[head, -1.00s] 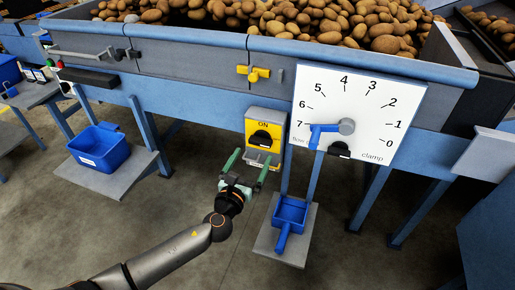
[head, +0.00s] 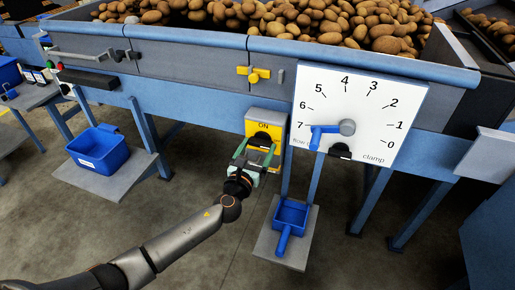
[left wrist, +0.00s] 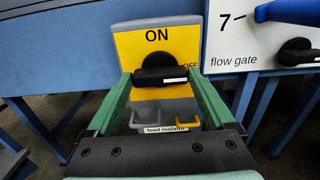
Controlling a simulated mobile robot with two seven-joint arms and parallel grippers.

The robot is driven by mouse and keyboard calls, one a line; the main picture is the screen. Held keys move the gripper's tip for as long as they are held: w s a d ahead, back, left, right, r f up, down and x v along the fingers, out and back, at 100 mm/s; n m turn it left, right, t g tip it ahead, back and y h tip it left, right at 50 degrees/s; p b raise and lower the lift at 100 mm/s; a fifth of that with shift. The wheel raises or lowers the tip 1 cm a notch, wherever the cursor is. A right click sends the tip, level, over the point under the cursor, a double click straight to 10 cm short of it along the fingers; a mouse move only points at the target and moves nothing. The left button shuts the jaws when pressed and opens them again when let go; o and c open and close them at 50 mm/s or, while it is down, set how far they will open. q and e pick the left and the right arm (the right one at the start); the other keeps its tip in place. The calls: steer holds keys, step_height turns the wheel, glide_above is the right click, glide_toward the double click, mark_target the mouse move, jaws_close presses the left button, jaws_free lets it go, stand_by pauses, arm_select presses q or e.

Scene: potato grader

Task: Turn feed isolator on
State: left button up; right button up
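The feed isolator (head: 278,117) is a grey box with a yellow face on the blue frame. In the left wrist view its yellow face (left wrist: 125,45) reads ON at the top and OFF at the right. Its black knob (left wrist: 160,76) has a handle lying level, with a white mark at the right end, towards OFF. My left gripper (head: 256,148) is open, with its green fingers spread on either side of the knob handle; I cannot tell whether they touch it. My right gripper is not in view.
The white flow gate dial (head: 375,105) with a blue pointer (head: 322,130) is close at the right. A yellow valve handle (head: 254,74) is above. A blue scoop (head: 291,213) sits on a stand below, and a blue tub (head: 98,150) on a shelf at left.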

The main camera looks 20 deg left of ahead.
arm_select(q)
steer(key=c, duration=0.6)
steer(key=shift+o, duration=0.2)
